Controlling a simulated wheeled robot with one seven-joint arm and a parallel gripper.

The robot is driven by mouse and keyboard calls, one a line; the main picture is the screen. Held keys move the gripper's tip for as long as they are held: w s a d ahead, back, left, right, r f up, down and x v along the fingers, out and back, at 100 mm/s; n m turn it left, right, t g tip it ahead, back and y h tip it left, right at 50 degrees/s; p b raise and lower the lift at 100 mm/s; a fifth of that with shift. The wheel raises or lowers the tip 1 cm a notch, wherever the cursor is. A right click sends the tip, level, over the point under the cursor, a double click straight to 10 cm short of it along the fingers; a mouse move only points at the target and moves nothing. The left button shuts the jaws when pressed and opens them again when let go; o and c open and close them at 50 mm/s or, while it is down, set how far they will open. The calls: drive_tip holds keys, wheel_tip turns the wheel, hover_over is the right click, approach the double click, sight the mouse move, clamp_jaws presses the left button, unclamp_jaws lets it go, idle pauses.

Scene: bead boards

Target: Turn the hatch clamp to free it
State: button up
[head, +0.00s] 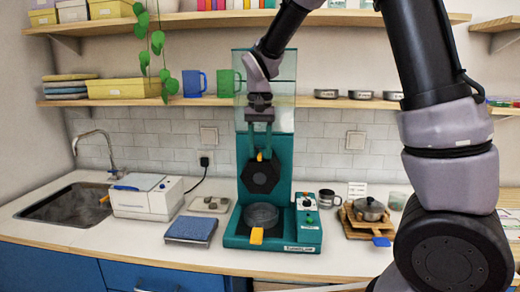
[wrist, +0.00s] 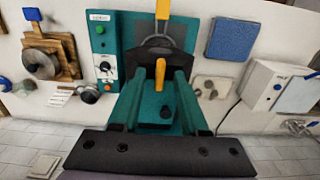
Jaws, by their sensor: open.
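The teal machine (head: 284,196) stands on the counter. A black hexagonal plate (head: 259,178) stands upright against its back column, with a small orange handle (head: 260,156) at its top. A second orange lever (head: 256,236) sits at the machine's front, below a round clear-grey bowl (head: 261,214); it shows at the top of the wrist view (wrist: 163,12). I cannot tell for certain which orange part is the hatch clamp. My gripper (head: 261,152) is open, pointing down, its fingers either side of the upper handle (wrist: 160,76). Contact with it cannot be made out.
A control box (head: 307,220) with a dial and green button is at the machine's right. A blue pad (head: 191,229) and white box (head: 147,196) stand left. A pot on a wooden stand (head: 370,210) is right. A shelf (head: 200,101) with mugs runs behind.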

clamp_jaws()
drive_tip(key=shift+n, duration=0.3)
drive_tip(key=n, duration=0.3)
drive_tip(key=shift+n, duration=0.3)
drive_tip(key=n, duration=0.4)
drive_tip(key=shift+n, duration=0.3)
drive_tip(key=n, duration=0.4)
drive_tip(key=shift+n, duration=2.5)
